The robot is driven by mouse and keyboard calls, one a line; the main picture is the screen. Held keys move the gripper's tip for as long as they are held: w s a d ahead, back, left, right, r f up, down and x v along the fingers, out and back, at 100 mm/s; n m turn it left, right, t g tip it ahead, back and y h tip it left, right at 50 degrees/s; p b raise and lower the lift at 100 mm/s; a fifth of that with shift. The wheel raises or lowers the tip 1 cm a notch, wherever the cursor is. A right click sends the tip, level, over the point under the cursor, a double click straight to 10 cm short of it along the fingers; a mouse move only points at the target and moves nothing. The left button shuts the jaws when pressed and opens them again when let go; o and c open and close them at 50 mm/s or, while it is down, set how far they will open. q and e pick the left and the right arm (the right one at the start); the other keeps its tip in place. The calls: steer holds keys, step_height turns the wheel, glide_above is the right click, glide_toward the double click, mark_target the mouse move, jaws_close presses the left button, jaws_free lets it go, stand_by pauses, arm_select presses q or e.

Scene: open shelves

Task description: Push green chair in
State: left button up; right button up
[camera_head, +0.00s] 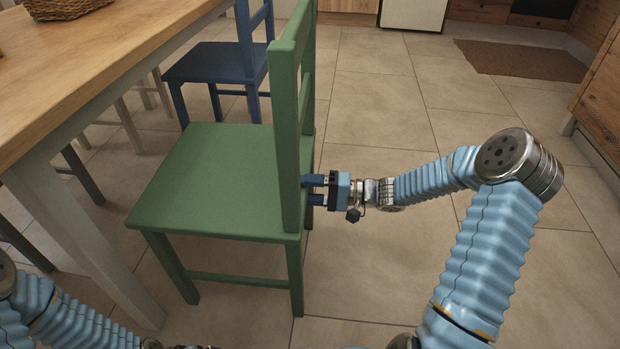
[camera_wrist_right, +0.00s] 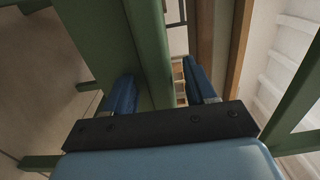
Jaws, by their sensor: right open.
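The green chair (camera_head: 215,180) stands on the tiled floor beside the wooden table (camera_head: 95,60), its seat facing the table and its back toward the right. My right gripper (camera_head: 312,190) is at the chair's back, level with the seat, with its blue fingers apart. In the right wrist view, green chair parts (camera_wrist_right: 150,50) show between and beside the open fingers (camera_wrist_right: 160,90); I cannot tell whether the fingers touch them. My left arm shows only at the lower left corner of the head view; its gripper is not in view.
A blue chair (camera_head: 215,62) stands beyond the green chair, along the same table side. A table leg (camera_head: 90,240) is left of the green chair. A basket (camera_head: 62,8) is on the table. A brown mat (camera_head: 525,62) and cabinets are at the far right. Open floor lies behind the chair.

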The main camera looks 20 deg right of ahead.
steer(key=shift+w+a, duration=0.1)
steer(key=shift+a, duration=0.2)
jaws_close()
stand_by(1.3)
